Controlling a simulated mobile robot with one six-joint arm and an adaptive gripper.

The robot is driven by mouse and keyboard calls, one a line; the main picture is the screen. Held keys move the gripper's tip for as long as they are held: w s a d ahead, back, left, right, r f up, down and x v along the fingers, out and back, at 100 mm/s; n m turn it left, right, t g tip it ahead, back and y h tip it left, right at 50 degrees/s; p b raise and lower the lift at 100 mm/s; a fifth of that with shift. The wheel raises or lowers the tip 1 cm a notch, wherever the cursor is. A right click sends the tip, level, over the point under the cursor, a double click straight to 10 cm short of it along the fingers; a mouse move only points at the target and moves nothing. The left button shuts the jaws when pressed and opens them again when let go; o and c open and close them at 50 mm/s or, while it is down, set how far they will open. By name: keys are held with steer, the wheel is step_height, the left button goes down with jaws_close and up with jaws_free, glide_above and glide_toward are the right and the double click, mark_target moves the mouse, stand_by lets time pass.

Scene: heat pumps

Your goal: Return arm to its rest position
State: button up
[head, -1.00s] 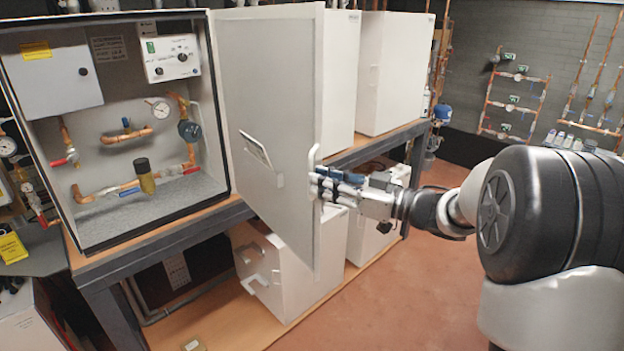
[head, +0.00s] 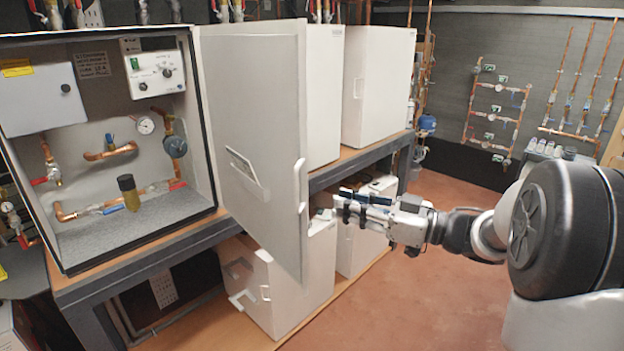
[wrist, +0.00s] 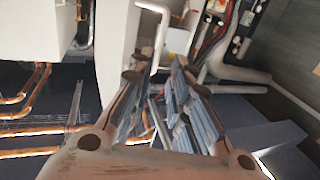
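My gripper (head: 340,203) is off the right side of the open cabinet door (head: 252,130), a short gap from the door's white handle (head: 300,182). In the wrist view the two fingers with blue-grey pads (wrist: 160,100) stand apart with nothing held between them. The handle (wrist: 160,35) shows there beyond the fingertips. My arm reaches in from the right side of the head view, over the floor. The cabinet (head: 105,240) stands open on the left, with pipes, valves and gauges inside.
White units (head: 378,85) stand on the bench (head: 225,222) behind the door, and more white boxes (head: 290,275) sit on the lower shelf. Copper pipework (head: 495,115) runs on the back wall. The reddish floor (head: 430,300) below my arm is clear.

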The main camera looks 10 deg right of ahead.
steer(key=w+d+f+m+t+h+b, duration=0.3)
steer(key=w+f+m+t+h+b, duration=0.15)
steer(key=h+b, duration=0.55)
steer(key=s+d+f+m+g+h+b, duration=0.1)
steer(key=s+d+f+m+h+b, duration=0.2)
steer(key=s+f+m+h+b, duration=0.35)
steer(key=s+a+f+g+b, duration=0.3)
steer(key=s+f, duration=0.6)
steer(key=s+a+f+g+y+b, duration=0.1)
steer(key=s+a+f+g+b, duration=0.2)
steer(key=s+f, duration=0.6)
steer(key=s+a+f+g+y+b, duration=0.1)
steer(key=s+a+f+g+b, duration=0.2)
steer(key=s+f, duration=0.6)
steer(key=shift+s+a+g+b, duration=0.35)
steer(key=shift+s+a+b, duration=0.35)
steer(key=shift+b, duration=0.55)
steer(key=shift+a+n, duration=0.15)
steer(key=shift+n, duration=0.15)
